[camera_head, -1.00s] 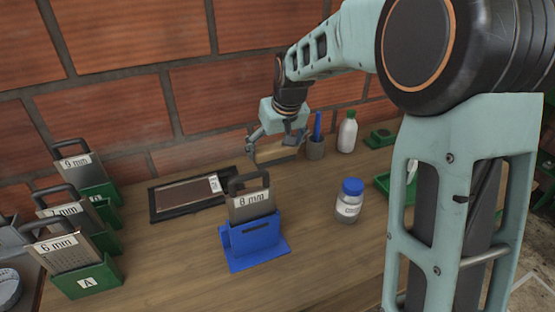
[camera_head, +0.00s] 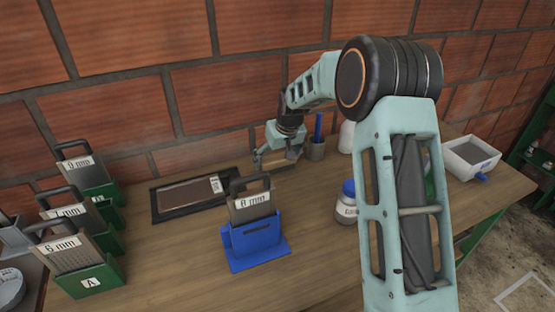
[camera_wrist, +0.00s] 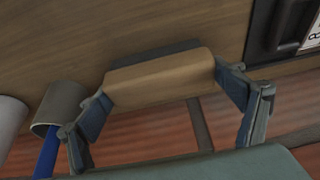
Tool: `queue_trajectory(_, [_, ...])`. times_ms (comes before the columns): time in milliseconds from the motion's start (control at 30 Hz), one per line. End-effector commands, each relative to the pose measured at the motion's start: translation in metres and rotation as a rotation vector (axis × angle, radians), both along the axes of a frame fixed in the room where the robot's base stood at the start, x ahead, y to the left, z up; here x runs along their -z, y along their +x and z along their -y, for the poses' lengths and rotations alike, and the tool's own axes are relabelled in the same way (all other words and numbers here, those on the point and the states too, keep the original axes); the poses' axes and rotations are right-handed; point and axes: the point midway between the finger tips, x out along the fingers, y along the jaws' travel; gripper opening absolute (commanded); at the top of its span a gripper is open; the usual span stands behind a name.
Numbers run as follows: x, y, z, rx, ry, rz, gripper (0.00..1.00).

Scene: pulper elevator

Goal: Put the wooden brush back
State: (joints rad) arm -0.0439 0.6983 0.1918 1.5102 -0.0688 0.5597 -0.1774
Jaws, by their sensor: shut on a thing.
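The wooden brush is a pale wooden block (camera_wrist: 160,76) with a dark strip, seemingly bristles, along its far side. In the wrist view it spans the space between my two fingers, and my gripper (camera_wrist: 165,92) is shut on its two ends. In the head view the brush (camera_head: 282,163) shows as a small tan block under my gripper (camera_head: 279,156), at the back of the wooden table near the brick wall. It is low over the tabletop; I cannot tell whether it touches it.
A grey cup (camera_head: 316,150) with a blue-handled tool stands close right of my gripper. A black-framed tray (camera_head: 164,211) lies to the left. A blue holder with a plate (camera_head: 255,240) stands in front. A blue-capped jar (camera_head: 346,208) is partly behind my arm.

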Motion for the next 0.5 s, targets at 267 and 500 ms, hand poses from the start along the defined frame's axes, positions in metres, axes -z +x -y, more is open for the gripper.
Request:
queue_trajectory(267, [0.0032,0.0006,-0.0001,0.0,0.0,0.003,0.67])
queue_trajectory(500, [0.007,0.0002,0.0,0.0,0.0,0.002,0.96])
